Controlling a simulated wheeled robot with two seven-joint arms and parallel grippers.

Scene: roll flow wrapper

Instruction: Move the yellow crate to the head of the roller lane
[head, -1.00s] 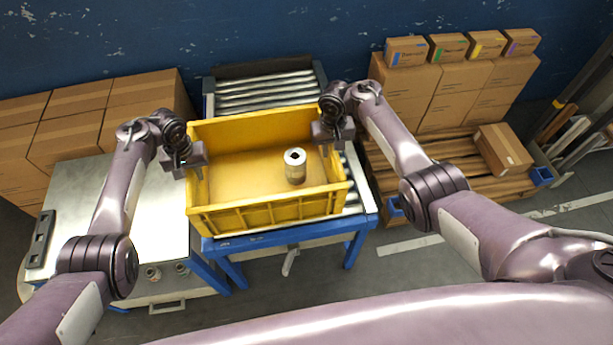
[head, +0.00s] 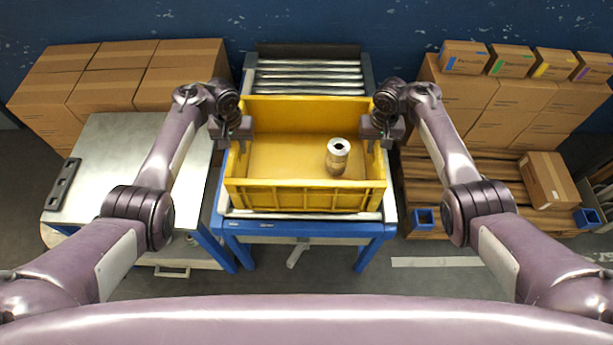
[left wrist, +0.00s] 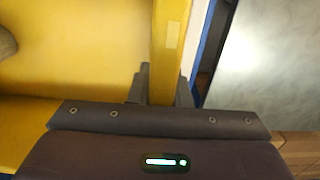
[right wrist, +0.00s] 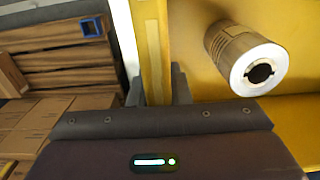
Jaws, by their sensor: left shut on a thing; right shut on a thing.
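The yellow crate (head: 305,196) is over the blue-framed roller lane (head: 308,228), square with it and close to its near end. I cannot tell whether it rests on the rollers or hangs just above them. A silver-and-tan roll (head: 338,160) stands inside, right of the middle; it also shows in the right wrist view (right wrist: 245,60). My left gripper (head: 240,138) is shut on the crate's left wall, whose rim (left wrist: 171,40) runs between the fingers. My right gripper (head: 376,138) is shut on the right wall, its rim (right wrist: 152,45) between the fingers.
Bare rollers (head: 308,76) lie behind the crate, up to a dark end by the blue wall. A metal-topped table (head: 120,165) stands close on the left, with cartons (head: 120,75) behind. Wooden pallets (head: 450,185) with stacked cartons (head: 510,105) are on the right.

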